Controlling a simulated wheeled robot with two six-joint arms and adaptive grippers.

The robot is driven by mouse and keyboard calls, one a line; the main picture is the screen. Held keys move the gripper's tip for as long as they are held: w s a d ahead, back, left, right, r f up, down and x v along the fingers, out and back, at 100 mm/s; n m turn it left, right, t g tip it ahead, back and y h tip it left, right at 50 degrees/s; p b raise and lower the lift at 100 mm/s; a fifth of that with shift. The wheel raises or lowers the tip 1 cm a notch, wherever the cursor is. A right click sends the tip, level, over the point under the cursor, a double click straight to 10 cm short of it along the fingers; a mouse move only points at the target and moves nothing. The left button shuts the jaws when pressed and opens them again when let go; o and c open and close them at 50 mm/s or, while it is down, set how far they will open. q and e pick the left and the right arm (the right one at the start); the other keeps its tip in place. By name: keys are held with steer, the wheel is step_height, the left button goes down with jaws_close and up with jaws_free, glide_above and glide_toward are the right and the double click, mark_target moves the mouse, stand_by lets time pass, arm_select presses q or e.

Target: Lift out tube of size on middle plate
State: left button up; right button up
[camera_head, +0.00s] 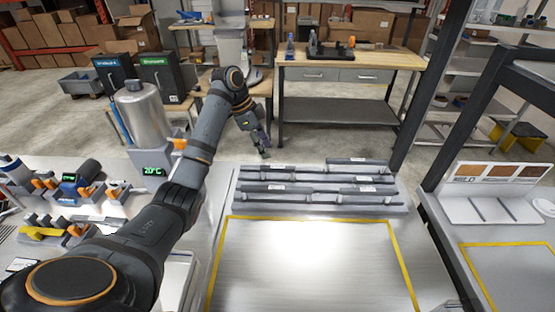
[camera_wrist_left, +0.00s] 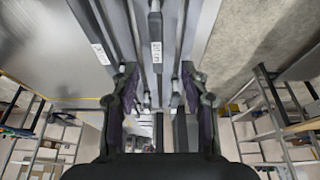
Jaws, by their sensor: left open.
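My left gripper (camera_head: 264,148) is open and points down by the row's back left corner. In the left wrist view the open fingers (camera_wrist_left: 162,105) straddle the labelled channel ends, with nothing clearly held.
The yellow-framed steel area (camera_head: 310,265) in front of the row is clear. A silver canister on a unit reading 20°C (camera_head: 153,170) and several tools stand at left. My left arm crosses the left side.

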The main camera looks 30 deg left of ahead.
mark_target(277, 167)
arm_select(q)
steer(key=shift+s+f, duration=0.1)
steer(key=shift+s, duration=0.05)
steer(key=shift+s+d+f, duration=0.15)
steer(key=shift+d+f, duration=0.1)
steer(key=shift+f, duration=0.05)
steer(key=x, duration=0.4)
steer(key=shift+d+r, duration=0.1)
steer(key=shift+w+f, duration=0.25)
steer(key=shift+f, duration=0.15)
steer(key=p+x, duration=0.1)
steer(key=x, duration=0.3)
steer(key=shift+s+d, duration=0.1)
steer(key=shift+d, duration=0.05)
steer(key=shift+d+f, duration=0.1)
steer(key=shift+f, duration=0.25)
arm_select(e)
steer(key=shift+r, duration=0.75)
